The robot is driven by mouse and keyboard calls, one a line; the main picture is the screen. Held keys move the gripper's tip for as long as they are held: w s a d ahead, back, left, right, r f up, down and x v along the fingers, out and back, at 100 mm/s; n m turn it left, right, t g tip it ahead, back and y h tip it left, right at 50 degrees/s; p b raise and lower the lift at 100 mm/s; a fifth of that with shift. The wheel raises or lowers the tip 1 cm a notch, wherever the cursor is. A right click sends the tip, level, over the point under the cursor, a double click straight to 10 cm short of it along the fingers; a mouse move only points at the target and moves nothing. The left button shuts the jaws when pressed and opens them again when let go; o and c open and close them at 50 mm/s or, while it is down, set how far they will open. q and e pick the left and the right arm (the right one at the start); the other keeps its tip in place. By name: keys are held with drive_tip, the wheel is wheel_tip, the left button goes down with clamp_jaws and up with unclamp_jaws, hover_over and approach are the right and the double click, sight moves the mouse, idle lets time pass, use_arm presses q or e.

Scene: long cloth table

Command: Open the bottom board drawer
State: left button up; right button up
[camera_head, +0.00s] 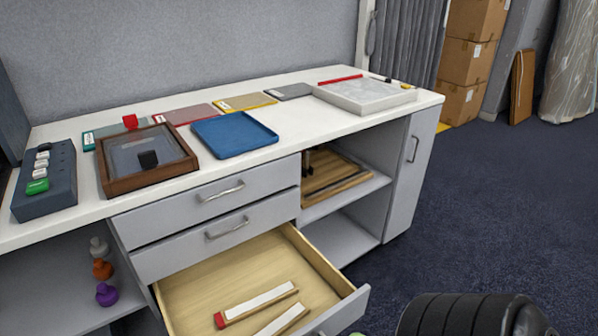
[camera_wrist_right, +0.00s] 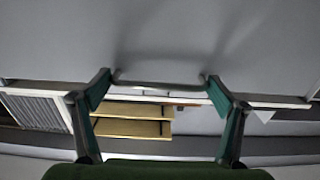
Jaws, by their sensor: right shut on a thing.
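The bottom drawer (camera_head: 250,262) of the white cabinet is pulled out, showing a pale wooden inside. Two long pieces with white tops lie in it, one with a red end (camera_head: 256,302). Its front (camera_head: 342,316) reaches the lower edge of the head view. In the right wrist view, my right gripper (camera_wrist_right: 158,88) is shut on the drawer's metal handle (camera_wrist_right: 150,83), which spans between its green fingers against the grey front (camera_wrist_right: 150,40). In the head view that grip is mostly cut off by the lower edge. My left gripper is not in view.
Two closed drawers (camera_head: 185,200) (camera_head: 250,241) sit above. The tabletop holds a brown framed tray (camera_head: 113,188), a blue tray (camera_head: 235,150), a grey-white slab (camera_head: 365,108) and a dark button box (camera_head: 62,192). Open shelves flank the drawers. Dark carpet (camera_head: 500,210) is free at right.

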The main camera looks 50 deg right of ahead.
drive_tip(key=o, duration=1.3)
drive_tip(key=shift+d, duration=0.1)
drive_tip(key=v, duration=1.2)
